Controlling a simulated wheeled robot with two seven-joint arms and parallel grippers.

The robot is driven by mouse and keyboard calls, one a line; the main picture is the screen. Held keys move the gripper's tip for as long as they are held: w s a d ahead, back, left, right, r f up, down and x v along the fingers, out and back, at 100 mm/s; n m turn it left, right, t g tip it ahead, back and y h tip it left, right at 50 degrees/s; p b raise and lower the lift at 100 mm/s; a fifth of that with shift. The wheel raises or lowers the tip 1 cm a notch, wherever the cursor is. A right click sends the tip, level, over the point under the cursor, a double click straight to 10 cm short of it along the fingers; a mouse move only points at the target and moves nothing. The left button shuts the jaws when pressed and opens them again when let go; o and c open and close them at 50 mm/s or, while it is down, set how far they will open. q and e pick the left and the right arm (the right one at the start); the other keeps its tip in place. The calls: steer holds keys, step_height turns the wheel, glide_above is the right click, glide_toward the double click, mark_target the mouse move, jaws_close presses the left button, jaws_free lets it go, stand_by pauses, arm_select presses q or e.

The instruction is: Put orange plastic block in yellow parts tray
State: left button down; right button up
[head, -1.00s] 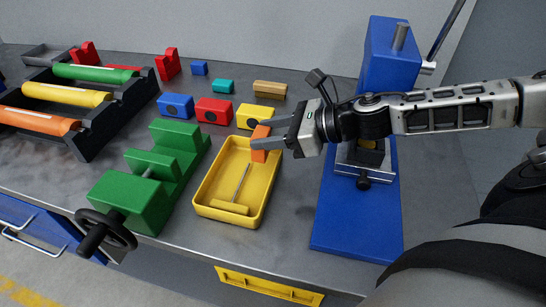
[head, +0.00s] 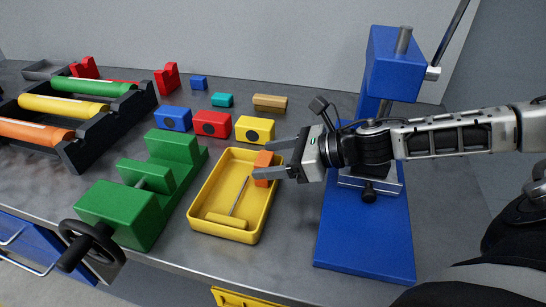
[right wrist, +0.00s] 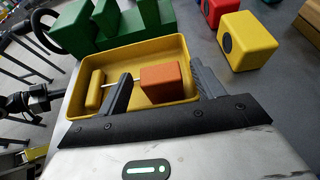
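The orange plastic block (head: 262,163) is inside the yellow parts tray (head: 205,190), at its far right end. In the right wrist view the block (right wrist: 161,83) sits between my finger tips, inside the tray (right wrist: 165,47). My right gripper (head: 264,158) is open around the block; the right wrist view shows gaps between the block and both fingers (right wrist: 160,72). A yellow bar-like piece (head: 228,221) and a thin grey rod (head: 239,196) also lie in the tray.
A green vise (head: 125,210) stands left of the tray. Blue (head: 173,118), red (head: 212,123) and yellow (head: 254,130) blocks with dark round spots stand behind it. A blue press (head: 365,235) stands on the right, close to my right arm. A rack with coloured rollers (head: 75,105) is at far left.

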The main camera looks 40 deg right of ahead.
arm_select(q)
steer(key=shift+r, duration=0.2)
arm_select(e)
steer(key=shift+r, duration=0.25)
steer(key=s+d+b, duration=0.1)
steer(key=b, duration=0.1)
steer(key=shift+d+f+b, duration=0.15)
steer(key=shift+b, duration=0.2)
arm_select(q)
steer(key=shift+w+d+f+t+h+b, duration=0.1)
steer(key=shift+d+f+t+h+b, duration=0.1)
steer(key=shift+f+b, duration=0.8)
steer(key=shift+w+d+f+t+h+b, duration=0.15)
steer(key=shift+f+b, duration=0.35)
steer(key=shift+b, duration=0.85)
arm_select(e)
steer(key=shift+a+r+v, duration=0.1)
steer(key=shift+r+v, duration=0.05)
steer(key=shift+v, duration=2.5)
steer(key=shift+a+r+v, duration=0.1)
steer(key=shift+r+v, duration=0.05)
steer(key=shift+v, duration=2.55)
arm_select(q)
steer(key=shift+s, duration=0.15)
